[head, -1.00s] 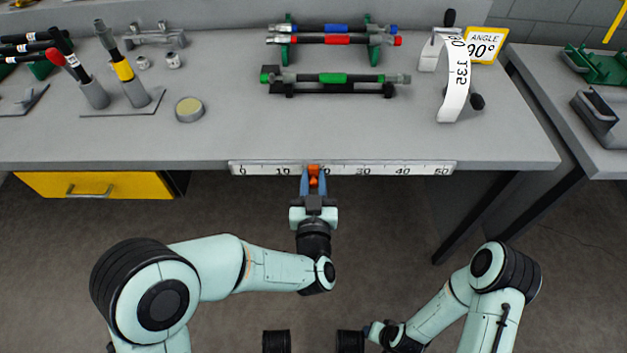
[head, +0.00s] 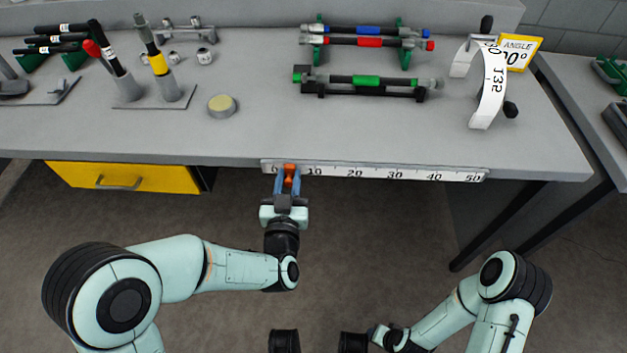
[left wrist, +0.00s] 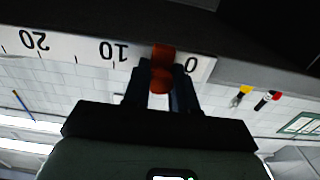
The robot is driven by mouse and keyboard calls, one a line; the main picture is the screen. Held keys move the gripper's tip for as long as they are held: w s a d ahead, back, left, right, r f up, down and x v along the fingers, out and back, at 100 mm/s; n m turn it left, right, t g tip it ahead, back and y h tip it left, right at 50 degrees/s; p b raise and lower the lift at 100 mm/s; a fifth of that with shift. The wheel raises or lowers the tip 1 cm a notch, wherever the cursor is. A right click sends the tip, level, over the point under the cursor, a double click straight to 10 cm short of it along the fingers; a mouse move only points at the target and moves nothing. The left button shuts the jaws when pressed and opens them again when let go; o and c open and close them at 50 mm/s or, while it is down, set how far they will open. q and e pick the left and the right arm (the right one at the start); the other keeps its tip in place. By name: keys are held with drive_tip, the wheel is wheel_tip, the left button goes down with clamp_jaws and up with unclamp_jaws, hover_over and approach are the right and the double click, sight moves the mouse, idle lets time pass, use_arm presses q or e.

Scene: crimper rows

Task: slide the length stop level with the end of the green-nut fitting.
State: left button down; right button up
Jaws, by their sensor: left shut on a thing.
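The length stop (head: 290,172) is a small orange piece on the white ruler (head: 400,174) along the bench's front edge. My left gripper (head: 288,180) is shut on it from the front, between the 0 and 10 marks. The left wrist view also shows the orange stop (left wrist: 161,80) between the fingers, nearer the 0. The green-nut fitting (head: 301,75) is the left end of a black hose with a green band (head: 366,80), lying in a black holder. In the head view the stop sits slightly left of that end. My right gripper (head: 376,333) is small and unclear at the bottom.
Hoses with blue (head: 350,30) and red (head: 370,42) bands lie on a green rack behind. A curved angle scale (head: 489,90) stands at the right. A round yellowish disc (head: 221,105) and upright tools (head: 158,65) are at the left.

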use_arm(q)
drive_tip(key=shift+a, duration=0.75)
use_arm(e)
drive_tip(key=shift+s+f, duration=0.1)
drive_tip(key=shift+s, duration=0.05)
use_arm(q)
drive_tip(key=c, duration=0.9)
unclamp_jaws()
drive_tip(key=shift+c, duration=0.2)
drive_tip(key=s+p, duration=0.2)
drive_tip(key=s, duration=0.5)
drive_tip(key=shift+s, duration=0.3)
use_arm(e)
drive_tip(key=shift+t, duration=0.5)
drive_tip(key=r, duration=0.1)
drive_tip(key=w+r, duration=0.1)
drive_tip(key=w+a+r, duration=0.1)
drive_tip(key=r, duration=0.1)
